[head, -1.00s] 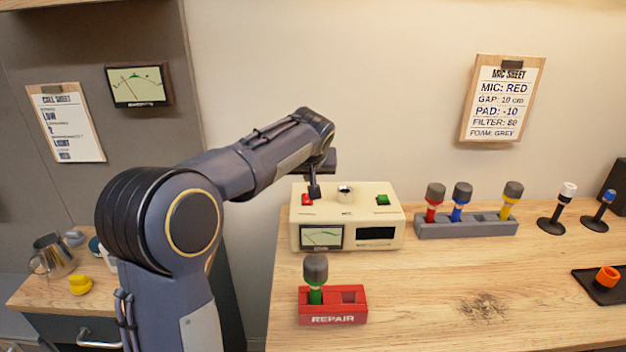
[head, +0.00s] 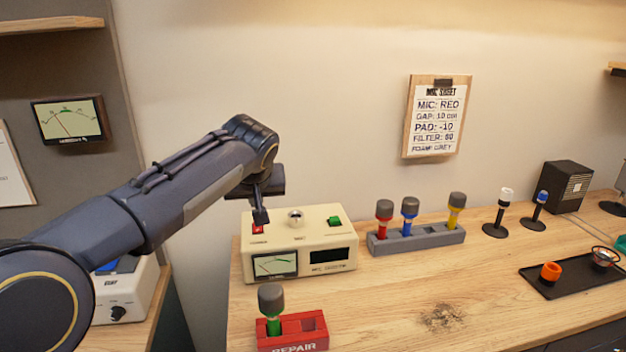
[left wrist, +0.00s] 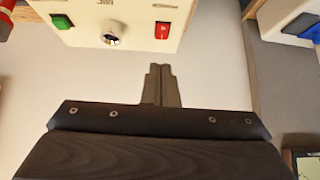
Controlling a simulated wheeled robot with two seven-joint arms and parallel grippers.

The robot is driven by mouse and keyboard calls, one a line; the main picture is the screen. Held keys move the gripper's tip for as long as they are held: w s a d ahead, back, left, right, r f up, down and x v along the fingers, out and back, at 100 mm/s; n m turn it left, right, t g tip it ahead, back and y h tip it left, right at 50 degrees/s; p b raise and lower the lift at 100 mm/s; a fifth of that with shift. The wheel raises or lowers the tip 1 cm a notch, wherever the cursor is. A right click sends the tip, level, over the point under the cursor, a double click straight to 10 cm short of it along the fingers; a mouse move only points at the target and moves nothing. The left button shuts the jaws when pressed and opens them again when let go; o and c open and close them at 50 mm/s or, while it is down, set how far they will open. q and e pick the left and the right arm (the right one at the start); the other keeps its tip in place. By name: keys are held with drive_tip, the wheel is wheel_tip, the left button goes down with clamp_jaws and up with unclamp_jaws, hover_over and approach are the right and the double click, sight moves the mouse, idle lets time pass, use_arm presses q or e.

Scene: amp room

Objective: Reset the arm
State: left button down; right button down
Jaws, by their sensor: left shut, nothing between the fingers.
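My left gripper (head: 261,216) is shut and empty, fingers pointing down. In the head view its tips overlap the edge of the red button (head: 257,229) on a cream meter box. The cream box (head: 342,238) also has a silver knob (head: 295,216) and a green button (head: 335,221) on top, and a meter and dark display in front. My right gripper is out of view.
A red repair stand (head: 313,329) holding a green microphone (head: 272,305) is in front of the box. A grey rack (head: 413,240) holds red, blue and yellow microphones. A black tray (head: 573,283) lies at right. The bench middle is mostly clear.

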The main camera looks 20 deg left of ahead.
use_arm(q)
drive_tip(key=s+d+f+m+h, duration=0.1)
drive_tip(key=s+d+f, duration=0.3)
drive_tip(key=s, duration=0.5)
drive_tip(key=s+d+f+m+h, duration=0.2)
drive_tip(key=s+d+f+h, duration=0.2)
drive_tip(key=s+f, duration=0.3)
drive_tip(key=s+d+f+m+h, duration=0.1)
drive_tip(key=s+d+f, duration=0.3)
drive_tip(key=s, duration=0.9)
wheel_tip(320, 180, down, 2)
drive_tip(key=shift+s+d+g+h, duration=0.15)
drive_tip(key=shift+d+g+h, duration=0.2)
drive_tip(key=shift+h, duration=0.55)
drive_tip(key=shift+a, duration=0.1)
